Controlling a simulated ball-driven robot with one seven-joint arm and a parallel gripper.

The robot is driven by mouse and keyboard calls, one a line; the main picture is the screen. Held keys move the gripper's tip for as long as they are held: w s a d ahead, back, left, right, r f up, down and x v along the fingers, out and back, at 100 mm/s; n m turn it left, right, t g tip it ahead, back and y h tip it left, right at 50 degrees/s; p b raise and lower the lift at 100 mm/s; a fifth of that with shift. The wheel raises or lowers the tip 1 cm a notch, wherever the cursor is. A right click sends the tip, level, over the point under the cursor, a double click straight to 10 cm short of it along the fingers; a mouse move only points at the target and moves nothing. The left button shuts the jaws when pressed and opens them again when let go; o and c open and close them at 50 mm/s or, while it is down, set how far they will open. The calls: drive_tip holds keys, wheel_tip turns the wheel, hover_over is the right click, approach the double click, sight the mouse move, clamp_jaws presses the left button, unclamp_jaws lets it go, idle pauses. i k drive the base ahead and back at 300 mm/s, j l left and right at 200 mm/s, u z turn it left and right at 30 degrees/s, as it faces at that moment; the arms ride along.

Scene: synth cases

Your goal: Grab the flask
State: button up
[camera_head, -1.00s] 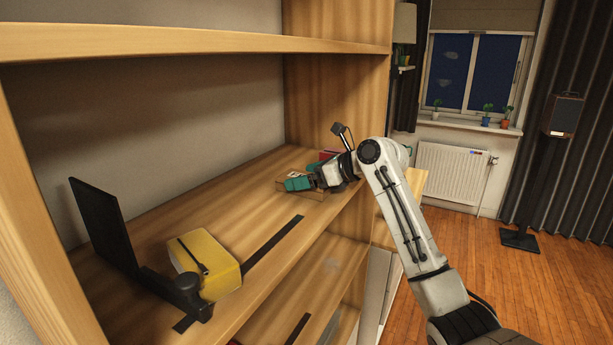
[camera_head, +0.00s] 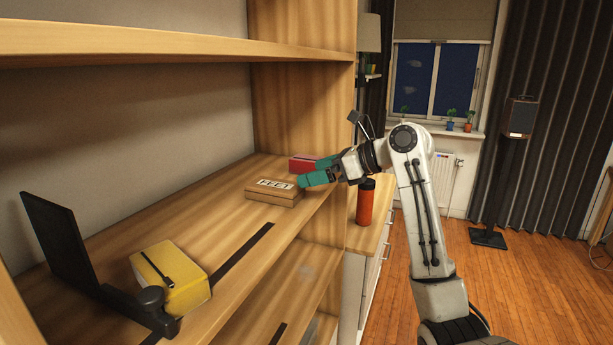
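An orange flask with a black lid (camera_head: 365,204) stands upright on the wooden top of a white cabinet (camera_head: 369,239), just past the shelf's right end. My gripper (camera_head: 320,170) has teal fingertips, points left and hangs over the right end of the shelf. It is up and to the left of the flask in the picture. The fingers are apart, and I see nothing between them. The flask is not in the gripper and shows whole, below my wrist.
A wooden box lettered "FEET" (camera_head: 274,196) and a red box (camera_head: 303,163) lie on the shelf close to my fingertips. A yellow case (camera_head: 170,277) and a black upright panel (camera_head: 67,236) are nearer. The shelf's right side panel (camera_head: 303,85) rises behind.

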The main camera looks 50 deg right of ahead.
sight(365, 206)
drive_tip(key=z, duration=1.3)
